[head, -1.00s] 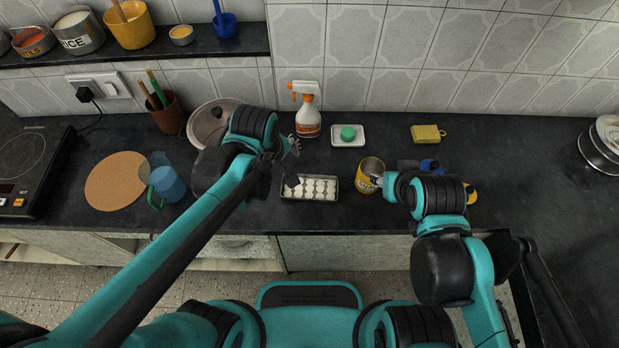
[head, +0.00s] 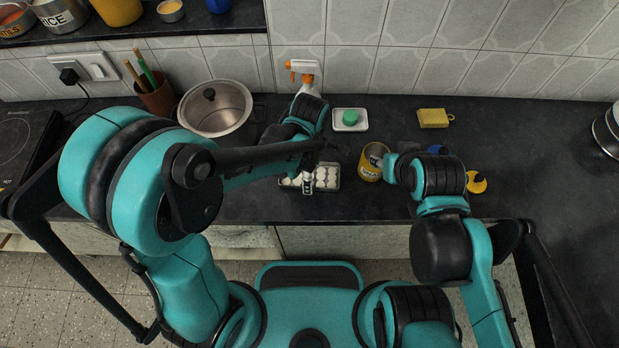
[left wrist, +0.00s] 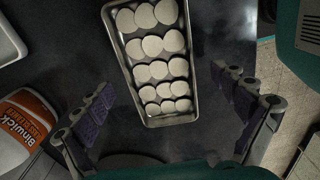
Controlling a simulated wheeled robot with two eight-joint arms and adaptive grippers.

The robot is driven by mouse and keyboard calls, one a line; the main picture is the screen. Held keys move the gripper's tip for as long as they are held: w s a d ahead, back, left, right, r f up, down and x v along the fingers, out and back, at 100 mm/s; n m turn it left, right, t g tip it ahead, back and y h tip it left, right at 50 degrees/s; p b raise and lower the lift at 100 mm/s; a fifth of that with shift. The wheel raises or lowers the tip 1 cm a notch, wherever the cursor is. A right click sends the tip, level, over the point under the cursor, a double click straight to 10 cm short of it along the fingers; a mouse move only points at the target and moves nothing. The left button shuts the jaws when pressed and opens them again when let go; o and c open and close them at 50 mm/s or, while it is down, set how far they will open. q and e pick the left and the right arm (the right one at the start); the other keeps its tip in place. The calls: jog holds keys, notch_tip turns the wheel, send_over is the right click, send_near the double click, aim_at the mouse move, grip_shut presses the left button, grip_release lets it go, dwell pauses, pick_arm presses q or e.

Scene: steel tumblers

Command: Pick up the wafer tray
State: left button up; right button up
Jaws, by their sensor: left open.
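The wafer tray (head: 337,178) is a shallow metal tray with rows of round white wafers, flat on the dark counter. My left arm and gripper cover part of it in the head view. My left gripper (head: 308,180) is over the tray. In the left wrist view the tray (left wrist: 172,122) lies lengthwise, with my open left fingers (left wrist: 163,82) apart on either side of its near end, not visibly touching it. My right gripper (head: 388,165) is beside the yellow mug; its fingers are too small and hidden to tell their state.
The yellow mug (head: 370,170) stands right of the tray. A spray bottle (head: 301,72) and a white dish with green soap (head: 349,126) stand behind. A lidded pot (head: 216,112) is at left, a yellow sponge (head: 434,118) at right. The counter's front right is clear.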

pick_arm(q)
jog(key=shift+f, duration=0.6)
jog(key=shift+c, duration=1.3)
jog(key=c, duration=1.2)
jog(key=shift+o, duration=0.2)
jog(key=shift+r, duration=0.2)
